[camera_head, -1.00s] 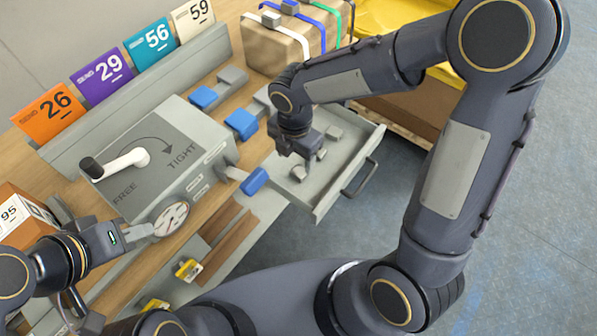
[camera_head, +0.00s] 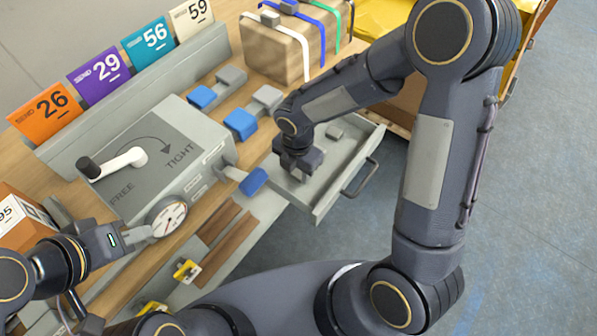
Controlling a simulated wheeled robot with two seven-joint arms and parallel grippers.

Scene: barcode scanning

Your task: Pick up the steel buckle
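A small grey metal piece (camera_head: 335,132), which may be a steel buckle, lies towards the back of the open grey drawer (camera_head: 330,196). My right gripper (camera_head: 299,176) points down into the front left part of the drawer, low over its floor. It covers the spot where other small grey pieces lay, so I cannot tell whether its fingers are around one or how far they are open. My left gripper (camera_head: 143,234) is at the lower left beside the round dial gauge (camera_head: 168,217). Its finger opening is too small to tell.
A grey box with a FREE/TIGHT lever (camera_head: 125,162) stands left of the drawer. Blue-and-grey clamps (camera_head: 241,123) lie behind. A strapped brown parcel (camera_head: 283,50) and numbered cards (camera_head: 99,76) stand at the back. The drawer handle (camera_head: 361,177) sticks out over open floor.

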